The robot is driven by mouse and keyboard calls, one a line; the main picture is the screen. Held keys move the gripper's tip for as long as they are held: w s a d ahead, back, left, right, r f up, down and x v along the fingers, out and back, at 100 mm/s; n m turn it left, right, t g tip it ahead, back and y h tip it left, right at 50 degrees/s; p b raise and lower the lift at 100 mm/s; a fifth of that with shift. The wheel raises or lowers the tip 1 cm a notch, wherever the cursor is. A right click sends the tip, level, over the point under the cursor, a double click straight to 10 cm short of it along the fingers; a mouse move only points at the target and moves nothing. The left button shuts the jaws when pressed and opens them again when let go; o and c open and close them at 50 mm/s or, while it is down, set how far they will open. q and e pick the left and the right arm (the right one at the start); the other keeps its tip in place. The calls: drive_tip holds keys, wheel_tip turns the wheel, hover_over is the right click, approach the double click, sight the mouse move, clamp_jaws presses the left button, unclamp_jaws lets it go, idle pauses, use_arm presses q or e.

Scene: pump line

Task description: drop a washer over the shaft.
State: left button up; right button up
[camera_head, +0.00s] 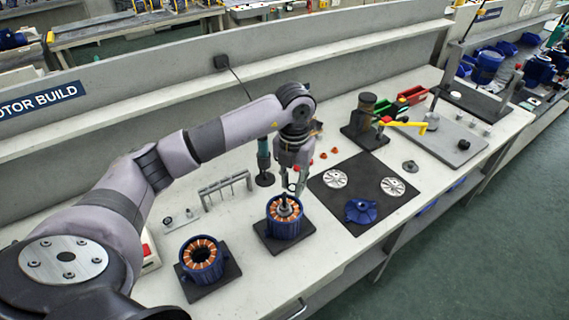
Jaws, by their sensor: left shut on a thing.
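My left gripper (293,189) points down from above, directly over the blue motor housing with copper windings (284,228). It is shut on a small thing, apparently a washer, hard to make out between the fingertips. The dark shaft (285,204) stands upright in the middle of this housing, just below the fingertips. I cannot tell whether the washer touches the shaft. The housing stands on a black pad (264,240). My right gripper is not in view.
A second blue housing (203,262) stands on a black pad at the lower left. A dark mat (340,213) to the right holds two silver discs (335,179) and a blue end cover (361,211).

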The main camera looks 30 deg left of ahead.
sight(284, 193)
use_arm(q)
drive_tip(key=a+n, duration=0.1)
drive_tip(key=n, duration=0.1)
drive_tip(key=n+p, duration=0.1)
drive_tip(key=n, duration=0.1)
drive_tip(key=a+n, duration=0.1)
drive_tip(key=n, duration=0.1)
drive_tip(key=shift+w+a+r, duration=0.3)
drive_tip(key=shift+w, duration=0.05)
drive_tip(key=shift+w+a+f+n, duration=0.15)
drive_tip(key=shift+a+n, duration=0.1)
drive_tip(key=shift+n, duration=0.55)
drive_tip(key=shift+f+b, duration=0.6)
drive_tip(key=shift+f, duration=0.5)
drive_tip(key=shift+f+b, duration=0.7)
drive_tip(key=shift+f, duration=0.35)
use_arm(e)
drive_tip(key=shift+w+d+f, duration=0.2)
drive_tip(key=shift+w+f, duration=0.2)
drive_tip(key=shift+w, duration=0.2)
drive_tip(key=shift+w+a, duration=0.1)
use_arm(q)
drive_tip(key=shift+f+b, duration=0.5)
drive_tip(key=shift+f, duration=0.2)
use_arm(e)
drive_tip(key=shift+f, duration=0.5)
